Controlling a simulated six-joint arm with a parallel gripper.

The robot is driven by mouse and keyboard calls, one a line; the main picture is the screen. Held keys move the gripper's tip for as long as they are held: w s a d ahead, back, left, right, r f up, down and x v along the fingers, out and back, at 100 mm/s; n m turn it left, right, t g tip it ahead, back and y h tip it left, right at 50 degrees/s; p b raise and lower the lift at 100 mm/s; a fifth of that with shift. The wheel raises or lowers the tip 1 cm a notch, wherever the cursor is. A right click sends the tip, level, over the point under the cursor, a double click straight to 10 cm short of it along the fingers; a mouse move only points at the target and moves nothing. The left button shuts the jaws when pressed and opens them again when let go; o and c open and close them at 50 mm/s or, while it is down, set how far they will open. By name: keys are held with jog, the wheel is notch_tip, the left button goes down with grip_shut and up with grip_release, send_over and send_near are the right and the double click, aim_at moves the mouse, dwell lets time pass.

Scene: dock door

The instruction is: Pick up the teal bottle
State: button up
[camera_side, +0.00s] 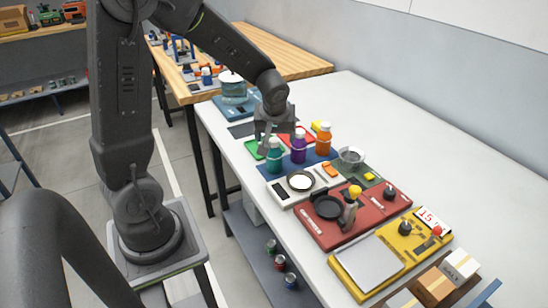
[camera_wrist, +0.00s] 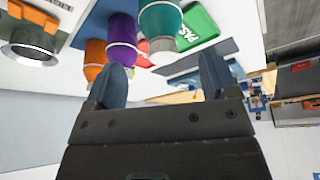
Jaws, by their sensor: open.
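My gripper (camera_side: 277,137) is just above and behind the bottles in the side view. In the wrist view my gripper (camera_wrist: 163,65) has its two fingers spread, with nothing held between them. The side view does not show clearly how far its fingers are from the teal bottle.
The purple bottle (camera_side: 298,148) and orange bottle (camera_side: 323,140) stand close beside it. A green tray (camera_side: 252,149) and red tray (camera_side: 302,131) lie behind. The white table is clear along the wall.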

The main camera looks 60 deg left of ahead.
aim_at(274, 140)
jog(key=x, duration=0.5)
jog(key=shift+s+a, duration=0.15)
jog(key=shift+s, duration=0.05)
jog(key=shift+c, duration=0.3)
jog(key=c, duration=1)
